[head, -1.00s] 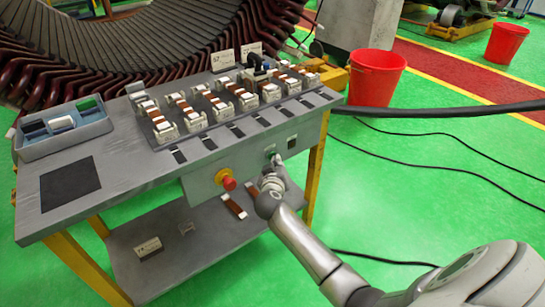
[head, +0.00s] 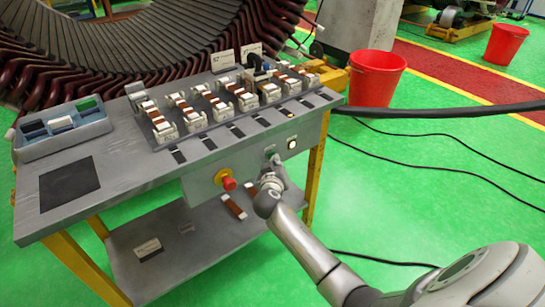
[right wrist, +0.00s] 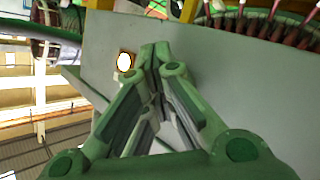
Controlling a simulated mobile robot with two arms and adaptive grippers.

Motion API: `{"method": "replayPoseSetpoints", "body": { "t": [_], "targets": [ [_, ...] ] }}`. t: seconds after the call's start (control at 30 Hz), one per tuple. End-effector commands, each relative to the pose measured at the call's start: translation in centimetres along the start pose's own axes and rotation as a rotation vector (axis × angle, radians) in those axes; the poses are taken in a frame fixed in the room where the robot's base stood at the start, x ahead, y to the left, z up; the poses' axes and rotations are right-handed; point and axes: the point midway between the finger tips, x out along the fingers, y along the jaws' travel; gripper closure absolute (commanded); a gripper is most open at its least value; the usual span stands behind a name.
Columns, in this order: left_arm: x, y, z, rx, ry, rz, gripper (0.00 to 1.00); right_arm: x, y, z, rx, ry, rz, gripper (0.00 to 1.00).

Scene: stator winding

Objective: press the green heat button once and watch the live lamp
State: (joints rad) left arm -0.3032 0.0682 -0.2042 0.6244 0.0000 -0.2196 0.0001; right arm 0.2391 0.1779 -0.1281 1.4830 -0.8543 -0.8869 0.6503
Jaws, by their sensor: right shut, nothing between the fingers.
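The live lamp (head: 292,142) on the bench's front panel glows pale white. It also shows bright in the right wrist view (right wrist: 125,62), left of my fingertips. My right gripper (head: 275,162) is shut and empty, its tips at the panel just left of and below the lamp. In the right wrist view the closed fingertips (right wrist: 155,52) meet the grey panel. The green heat button is mostly hidden behind the fingertips; I cannot tell whether it is pressed in. My left gripper is not in view.
A red stop knob (head: 229,183) on a yellow base sits left on the same panel. Coil pieces in holders (head: 217,105) line the bench top (head: 125,170). A blue tray (head: 97,131) stands at left. A red bucket (head: 375,80) and black cables lie to the right.

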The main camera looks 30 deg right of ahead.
Motion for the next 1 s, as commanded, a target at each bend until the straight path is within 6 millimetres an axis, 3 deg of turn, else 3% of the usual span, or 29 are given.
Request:
{"method": "replayPoseSetpoints", "body": {
  "t": [0.73,1.0],
  "targets": [
    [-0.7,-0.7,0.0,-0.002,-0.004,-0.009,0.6,-1.4,0.9,0.9,0.0,0.0,-0.001,1.0],
    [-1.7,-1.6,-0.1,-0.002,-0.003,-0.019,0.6,-3.2,2.2,2.1,-0.001,0.0,0.0,1.0]
  ]
}}
